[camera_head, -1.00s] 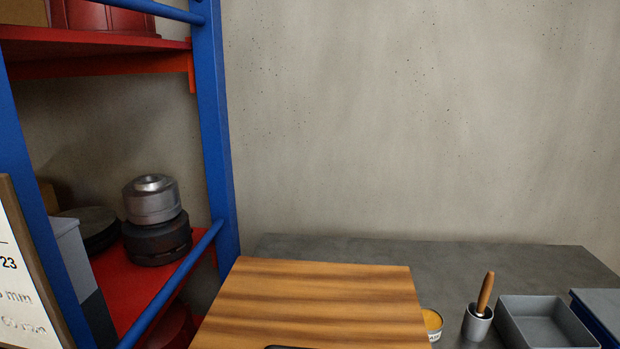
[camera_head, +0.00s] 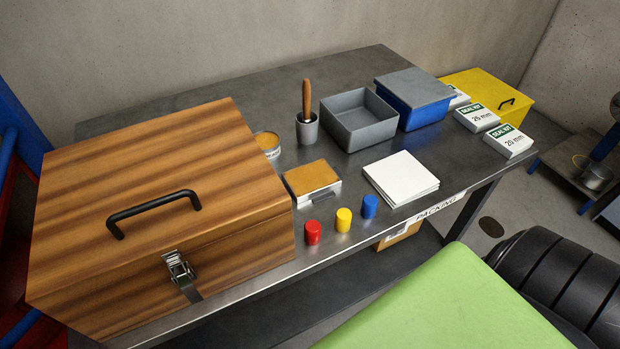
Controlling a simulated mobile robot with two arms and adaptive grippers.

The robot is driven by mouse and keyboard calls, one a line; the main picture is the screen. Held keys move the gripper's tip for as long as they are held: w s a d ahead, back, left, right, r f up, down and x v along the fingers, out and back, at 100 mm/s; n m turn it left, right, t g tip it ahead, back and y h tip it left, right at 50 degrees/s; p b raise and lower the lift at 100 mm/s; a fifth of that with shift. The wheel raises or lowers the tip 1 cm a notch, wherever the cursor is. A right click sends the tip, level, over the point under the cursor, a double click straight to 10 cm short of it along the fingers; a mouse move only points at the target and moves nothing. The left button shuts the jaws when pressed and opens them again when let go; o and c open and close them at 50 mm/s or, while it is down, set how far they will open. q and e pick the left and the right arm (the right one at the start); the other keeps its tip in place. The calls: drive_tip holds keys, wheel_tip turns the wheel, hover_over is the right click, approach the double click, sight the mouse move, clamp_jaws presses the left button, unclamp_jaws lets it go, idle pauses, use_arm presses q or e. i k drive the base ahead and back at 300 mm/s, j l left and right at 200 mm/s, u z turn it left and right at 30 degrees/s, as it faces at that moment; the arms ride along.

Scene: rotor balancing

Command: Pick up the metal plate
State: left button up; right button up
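I see nothing that I can clearly identify as the metal plate. A small flat box with a tan top and pale metal-looking sides (camera_head: 312,181) lies on the grey bench (camera_head: 230,95), right of the wooden case; I cannot tell whether it is the plate. Neither of my grippers is in view.
A latched wooden case (camera_head: 150,190) fills the bench's left. Behind are a brush cup (camera_head: 307,128), a grey tray (camera_head: 358,122) and a blue box (camera_head: 410,105). White sheets (camera_head: 400,178), coloured caps (camera_head: 343,220) and seal kit boxes (camera_head: 508,140) lie rightward. A green surface (camera_head: 450,305) is nearest.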

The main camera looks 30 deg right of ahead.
sight(307, 180)
drive_tip(key=j+z, duration=0.25)
drive_tip(key=z, duration=0.2)
drive_tip(key=j+z, duration=0.25)
drive_tip(key=z, duration=0.15)
